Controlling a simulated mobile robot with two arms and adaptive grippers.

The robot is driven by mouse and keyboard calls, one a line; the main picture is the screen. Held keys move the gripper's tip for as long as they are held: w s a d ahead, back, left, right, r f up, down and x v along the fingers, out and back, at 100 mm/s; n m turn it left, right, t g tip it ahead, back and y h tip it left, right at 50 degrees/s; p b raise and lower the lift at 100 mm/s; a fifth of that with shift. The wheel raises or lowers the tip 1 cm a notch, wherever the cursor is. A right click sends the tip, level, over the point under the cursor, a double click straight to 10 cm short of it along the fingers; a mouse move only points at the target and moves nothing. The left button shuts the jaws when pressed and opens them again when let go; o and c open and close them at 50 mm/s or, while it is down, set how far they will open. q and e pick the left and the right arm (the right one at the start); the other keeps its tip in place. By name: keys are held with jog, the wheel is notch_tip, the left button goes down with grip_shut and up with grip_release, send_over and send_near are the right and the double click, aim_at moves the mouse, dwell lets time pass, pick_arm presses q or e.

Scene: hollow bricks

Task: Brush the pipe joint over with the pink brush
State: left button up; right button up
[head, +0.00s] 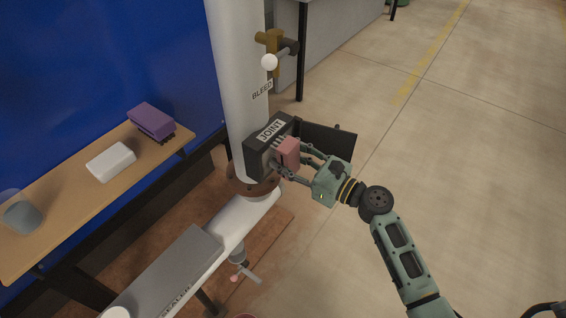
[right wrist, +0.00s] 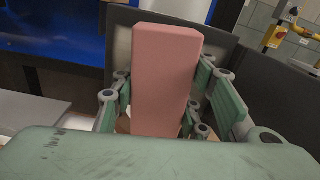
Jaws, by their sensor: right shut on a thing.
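The pipe joint is housed in a dark box labelled JOINT (head: 262,143) on the white vertical pipe (head: 238,70), with a dark flap standing open to its right (head: 328,140). My right gripper (head: 294,165) is shut on a pink block-shaped brush (head: 288,152), held upright at the open front of the box. The brush also fills the middle of the right wrist view (right wrist: 165,75), between the green fingers. The brush hides what lies behind it, and I cannot tell whether it touches the joint. My left gripper is not in view.
A wooden shelf (head: 60,223) at left holds a purple brush-like block (head: 151,120), a white block (head: 111,161) and a grey cup (head: 22,217). A brass valve (head: 270,40) sits above the box. A grey box (head: 172,268) lies along the lower pipe. Floor at right is clear.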

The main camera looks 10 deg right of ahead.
jog(key=shift+w+d+b, duration=0.5)
jog(key=shift+w+d, duration=0.85)
jog(key=shift+d, duration=0.25)
jog(key=shift+s+a+r+p, duration=0.1)
jog(key=shift+s+a+p, duration=0.65)
jog(key=shift+s, duration=0.05)
jog(key=shift+s+a+p, duration=0.45)
jog(key=shift+a+p, duration=0.15)
jog(key=shift+a, duration=0.1)
jog(key=shift+w+d, duration=0.9)
jog(key=shift+w, duration=0.1)
jog(key=shift+s+a+p, duration=0.4)
jog(key=shift+s+a, duration=0.45)
jog(key=shift+s, duration=0.05)
jog(key=shift+s+a+p, duration=0.45)
jog(key=shift+s+a, duration=0.1)
jog(key=shift+a, duration=0.05)
jog(key=shift+s+a+p, duration=0.3)
jog(key=shift+s+a, duration=0.35)
jog(key=shift+w+d+b, duration=0.55)
jog(key=shift+w+d, duration=0.7)
jog(key=shift+d, duration=0.05)
